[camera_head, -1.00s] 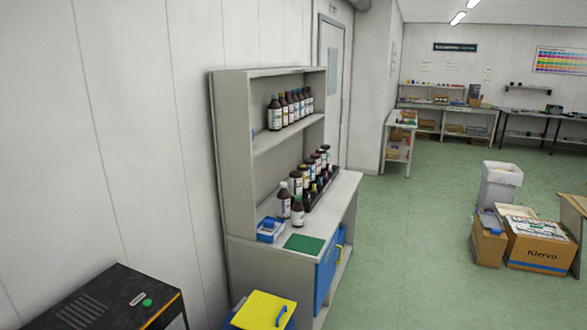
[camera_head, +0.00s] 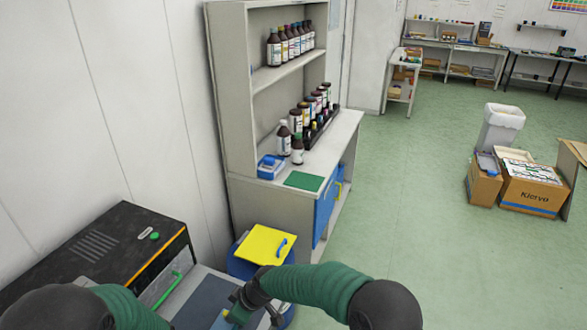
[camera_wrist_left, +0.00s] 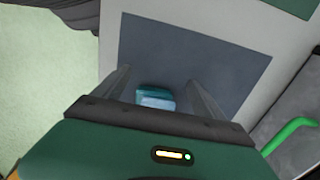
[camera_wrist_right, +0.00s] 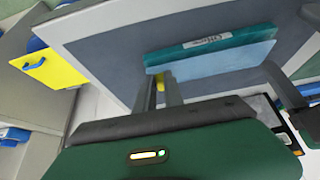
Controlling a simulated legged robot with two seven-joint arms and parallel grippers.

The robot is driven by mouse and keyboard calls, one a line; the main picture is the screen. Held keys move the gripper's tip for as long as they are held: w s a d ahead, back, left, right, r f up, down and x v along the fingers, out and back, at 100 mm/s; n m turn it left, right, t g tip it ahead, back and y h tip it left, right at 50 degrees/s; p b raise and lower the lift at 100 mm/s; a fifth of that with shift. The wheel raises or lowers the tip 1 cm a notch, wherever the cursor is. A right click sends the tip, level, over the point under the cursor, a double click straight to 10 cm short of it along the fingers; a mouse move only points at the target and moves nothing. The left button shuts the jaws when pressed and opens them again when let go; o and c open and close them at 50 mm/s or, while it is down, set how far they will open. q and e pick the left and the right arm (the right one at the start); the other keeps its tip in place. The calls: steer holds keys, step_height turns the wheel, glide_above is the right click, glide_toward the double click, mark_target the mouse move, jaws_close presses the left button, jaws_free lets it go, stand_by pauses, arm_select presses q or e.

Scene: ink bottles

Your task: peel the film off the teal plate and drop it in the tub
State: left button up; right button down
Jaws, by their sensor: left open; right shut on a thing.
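The teal plate (camera_wrist_right: 190,52) has a white label along one side and a pale blue film (camera_wrist_right: 225,72) over its face. My right gripper (camera_wrist_right: 161,84) is shut on the plate near one end, with a small yellow piece between its fingers. The plate appears above the grey mat. In the head view my right gripper (camera_head: 240,308) is low at the bottom. A blue tub (camera_head: 240,267) stands behind the mat, under a yellow lid (camera_head: 262,245) with a blue handle.
A dark grey mat (camera_head: 192,302) lies on the pale worktop. A black machine (camera_head: 105,250) with a green handle stands at the left. A shelf unit (camera_head: 232,120) with brown bottles and a green mat (camera_head: 304,181) stands behind. The floor at right is clear before the cartons.

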arm_select(q)
steer(key=s+a+r+p, duration=0.1)
steer(key=s+r+p, duration=0.2)
steer(key=r+p, duration=0.5)
step_height(320, 180, up, 2)
steer(key=shift+s+a+p, duration=0.25)
steer(key=shift+s+p, duration=0.15)
arm_select(e)
step_height(320, 180, up, 9)
arm_select(q)
steer(key=shift+w, duration=0.1)
steer(key=shift+r+p, duration=2.85)
steer(key=shift+p, duration=0.05)
arm_select(e)
step_height(320, 180, up, 10)
steer(key=shift+f, duration=0.1)
